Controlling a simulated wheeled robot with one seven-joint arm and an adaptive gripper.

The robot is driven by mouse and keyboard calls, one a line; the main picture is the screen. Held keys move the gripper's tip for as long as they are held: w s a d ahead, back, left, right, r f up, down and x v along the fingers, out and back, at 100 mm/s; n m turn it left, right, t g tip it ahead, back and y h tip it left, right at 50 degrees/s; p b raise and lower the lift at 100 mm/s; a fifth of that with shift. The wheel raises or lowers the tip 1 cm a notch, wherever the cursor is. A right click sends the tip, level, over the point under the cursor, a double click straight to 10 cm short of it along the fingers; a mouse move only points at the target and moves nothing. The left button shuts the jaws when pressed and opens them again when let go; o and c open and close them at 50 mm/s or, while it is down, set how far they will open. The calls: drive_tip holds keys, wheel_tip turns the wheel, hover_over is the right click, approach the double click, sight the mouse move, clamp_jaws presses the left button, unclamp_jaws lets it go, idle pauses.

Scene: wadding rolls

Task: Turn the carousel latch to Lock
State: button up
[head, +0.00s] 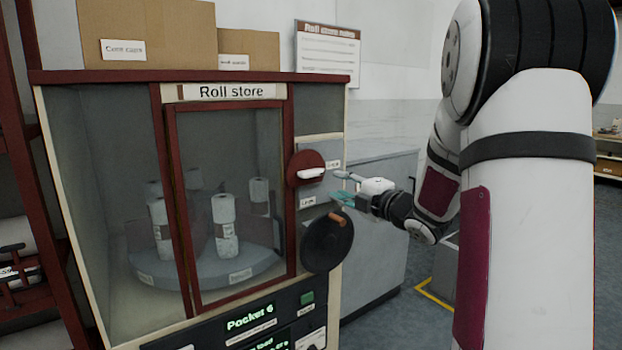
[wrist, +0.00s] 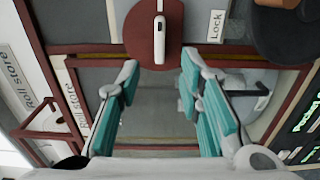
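The carousel latch is a dark red disc (head: 308,165) with a white handle (head: 311,173) on the right of the Roll store front. The handle lies level, its end towards an upper-right label (head: 333,163) that I cannot read. The Lock label (wrist: 215,26) sits below the disc in the head view, so the handle does not point at it. In the wrist view the handle (wrist: 159,40) stands at top centre, beyond my fingertips. My gripper (head: 343,186) is open and empty, its teal-padded fingers apart, just right of the latch. No contact shows.
A black wheel (head: 327,242) with an orange knob is close below the latch. The glazed door (head: 230,200) is left of it, with white rolls on a round carousel (head: 160,272) behind. A display panel (head: 250,322) is underneath. A grey counter (head: 378,230) stands behind my gripper.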

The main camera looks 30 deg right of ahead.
sight(314, 175)
drive_tip(key=w, duration=1.1)
drive_tip(key=shift+w+a, duration=0.25)
drive_tip(key=shift+w, duration=0.05)
clamp_jaws()
